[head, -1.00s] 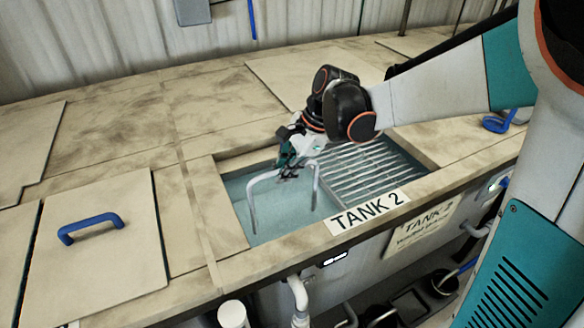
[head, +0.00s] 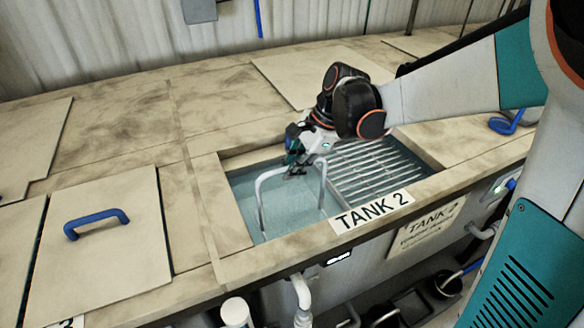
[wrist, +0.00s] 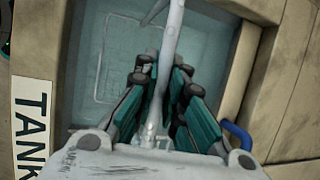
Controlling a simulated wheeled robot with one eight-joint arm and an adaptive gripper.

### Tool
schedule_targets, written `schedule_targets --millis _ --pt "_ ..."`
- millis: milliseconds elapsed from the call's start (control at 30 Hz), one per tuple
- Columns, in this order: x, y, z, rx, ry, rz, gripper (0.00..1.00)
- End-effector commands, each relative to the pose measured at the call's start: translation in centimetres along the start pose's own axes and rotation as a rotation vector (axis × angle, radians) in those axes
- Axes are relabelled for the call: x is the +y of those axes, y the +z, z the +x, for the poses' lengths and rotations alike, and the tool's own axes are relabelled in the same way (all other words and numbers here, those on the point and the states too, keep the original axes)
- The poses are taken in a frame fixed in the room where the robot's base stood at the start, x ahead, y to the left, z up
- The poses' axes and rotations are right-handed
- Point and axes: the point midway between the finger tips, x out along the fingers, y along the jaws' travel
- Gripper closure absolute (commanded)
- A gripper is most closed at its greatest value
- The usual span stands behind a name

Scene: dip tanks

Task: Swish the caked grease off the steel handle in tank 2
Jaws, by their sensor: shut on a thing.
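The steel handle (head: 264,205) is a grey U-shaped bar in the head view, its two legs hanging down into the liquid of tank 2 (head: 364,211). My gripper (head: 297,169) is shut on the top bar of the handle, over the open left part of the tank. In the wrist view the handle (wrist: 172,35) runs up between the teal fingers of my gripper (wrist: 160,82). No caked grease can be made out on the handle at this size. The leg ends are hard to see in the liquid.
A slatted metal rack (head: 375,165) fills the tank's right part. A lid with a blue handle (head: 96,222) lies to the left on the stained counter (head: 130,110). The tank's front rim and its TANK 2 label lie close to the handle.

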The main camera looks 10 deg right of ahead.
Motion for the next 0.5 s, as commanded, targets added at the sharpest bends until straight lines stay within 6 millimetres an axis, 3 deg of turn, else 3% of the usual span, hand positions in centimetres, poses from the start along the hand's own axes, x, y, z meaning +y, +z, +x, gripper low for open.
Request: schedule_targets --millis 500 --pt "-1.4 2.7 -6.4 -0.001 0.0 0.0 1.0"
